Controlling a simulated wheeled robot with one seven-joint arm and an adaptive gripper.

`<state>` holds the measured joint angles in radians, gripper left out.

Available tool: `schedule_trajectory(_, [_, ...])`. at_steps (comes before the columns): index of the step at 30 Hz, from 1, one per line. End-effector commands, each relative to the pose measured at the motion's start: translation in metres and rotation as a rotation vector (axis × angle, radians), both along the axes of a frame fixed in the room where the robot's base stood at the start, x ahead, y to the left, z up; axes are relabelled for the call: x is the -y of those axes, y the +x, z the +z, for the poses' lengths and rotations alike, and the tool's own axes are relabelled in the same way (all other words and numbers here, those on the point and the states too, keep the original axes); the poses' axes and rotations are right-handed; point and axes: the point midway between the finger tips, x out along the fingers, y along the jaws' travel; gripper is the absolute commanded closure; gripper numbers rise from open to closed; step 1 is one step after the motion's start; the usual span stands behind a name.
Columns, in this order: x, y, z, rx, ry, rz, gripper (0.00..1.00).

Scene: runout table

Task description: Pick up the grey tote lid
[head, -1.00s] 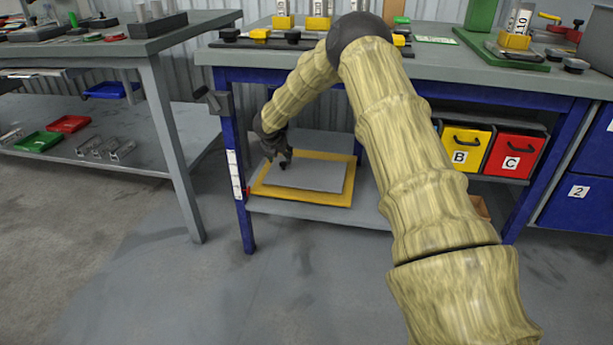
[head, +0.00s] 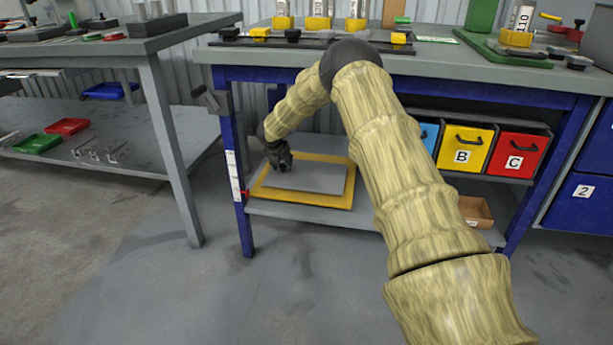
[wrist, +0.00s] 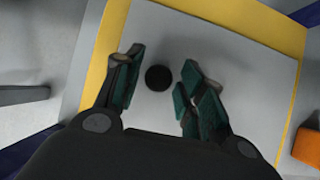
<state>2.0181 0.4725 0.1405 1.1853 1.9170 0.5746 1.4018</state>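The grey tote lid (head: 318,178) lies flat inside a yellow frame (head: 300,197) on the lower shelf of the blue-legged bench. In the wrist view the grey lid (wrist: 225,60) shows a round black knob (wrist: 158,77) on its top. My gripper (head: 284,166) is over the left part of the lid in the head view. In the wrist view my gripper (wrist: 158,86) is open, its green-padded fingers on either side of the knob with gaps. Whether the fingertips are down at knob height is unclear. The knob is hidden behind my gripper in the head view.
The bench top (head: 440,64) overhangs the shelf, and a blue leg (head: 236,180) stands left of the lid. Yellow bin B (head: 463,146), red bin C (head: 517,153) and an open brown box (head: 476,209) are to the right. An orange thing (wrist: 306,146) shows in the wrist view.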

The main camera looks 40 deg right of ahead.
Motion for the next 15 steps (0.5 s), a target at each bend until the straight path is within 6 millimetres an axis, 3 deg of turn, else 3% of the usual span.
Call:
schedule_trajectory(1, [0.0001, -0.0001, 0.0, 0.0, 0.0, 0.0, 0.76])
schedule_trajectory(5, [0.0001, -0.0002, -0.0001, 0.0, 0.0, 0.0, 0.99])
schedule_trajectory(15, [0.0001, 0.0001, 0.0031, 0.0, 0.0, -0.001, 1.0])
